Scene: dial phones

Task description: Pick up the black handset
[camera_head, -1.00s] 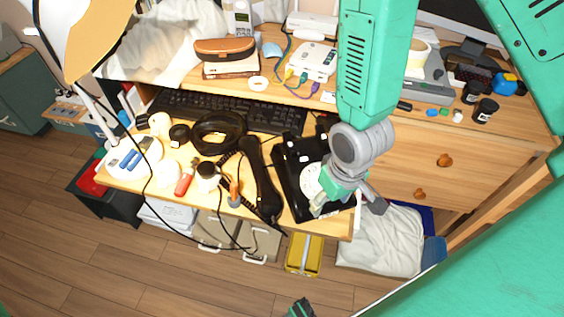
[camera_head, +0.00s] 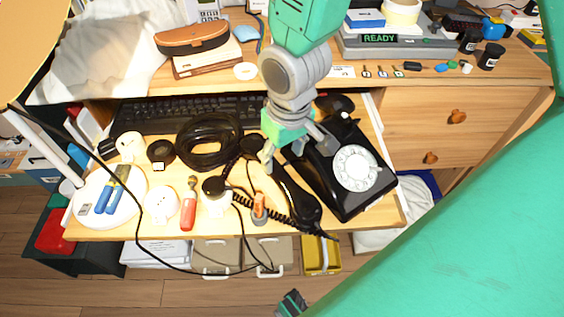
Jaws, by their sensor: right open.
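The black handset (camera_head: 300,204) lies off its cradle on the pulled-out wooden tray, left of the black dial phone (camera_head: 346,180). It slants from upper left to lower right, and its coiled cord runs along its left side. My right gripper (camera_head: 286,155) reaches down from the top, over the upper half of the handset. Its fingers are apart, with nothing seen between them. They hide part of the handset's grip, and I cannot tell whether they touch it.
A coil of black cable (camera_head: 209,141) and a black keyboard (camera_head: 180,113) lie behind. A red screwdriver (camera_head: 188,205), an orange-handled tool (camera_head: 259,208) and a white plate (camera_head: 108,194) crowd the left side. The desk shelf (camera_head: 290,75) rises above the tray.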

